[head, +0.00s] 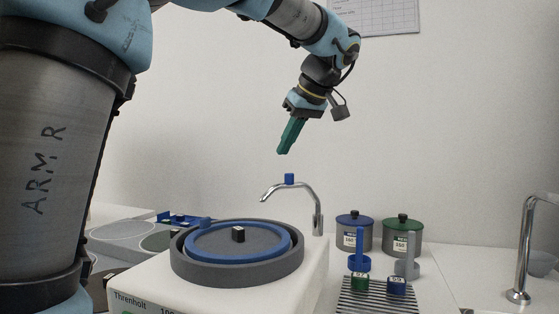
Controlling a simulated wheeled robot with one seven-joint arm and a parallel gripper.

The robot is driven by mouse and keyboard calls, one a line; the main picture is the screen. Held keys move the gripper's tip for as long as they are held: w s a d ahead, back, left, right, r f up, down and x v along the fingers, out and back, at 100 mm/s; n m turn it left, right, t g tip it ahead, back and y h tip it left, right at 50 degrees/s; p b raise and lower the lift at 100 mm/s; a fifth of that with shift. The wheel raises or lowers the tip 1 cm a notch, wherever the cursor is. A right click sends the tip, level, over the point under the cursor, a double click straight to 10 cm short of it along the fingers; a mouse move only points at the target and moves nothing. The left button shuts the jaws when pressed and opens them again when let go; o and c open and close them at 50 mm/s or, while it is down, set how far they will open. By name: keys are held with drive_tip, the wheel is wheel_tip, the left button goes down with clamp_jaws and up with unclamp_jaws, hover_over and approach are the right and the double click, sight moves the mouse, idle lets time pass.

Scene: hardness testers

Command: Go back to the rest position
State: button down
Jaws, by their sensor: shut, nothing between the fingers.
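My gripper (286,148) shows in the head view, pointing down with its teal fingers shut and nothing between them. It hangs in the air above the white machine, near the curved metal tap with a blue top (289,180), and touches nothing. My arm reaches in from the upper left and bends down at the wrist. The round grey dish with a blue ring (181,268) is below and to the left of the gripper. A small black block (238,234) sits on the disc inside the ring.
A blue-lidded jar (353,234) and a green-lidded jar (402,237) stand at the right. In front is a ribbed rack (378,301) with a green block (361,283) and a blue block (396,286). A metal faucet (524,250) stands far right. The air around the gripper is clear.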

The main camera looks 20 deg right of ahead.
drive_tip(key=shift+v, duration=1.75)
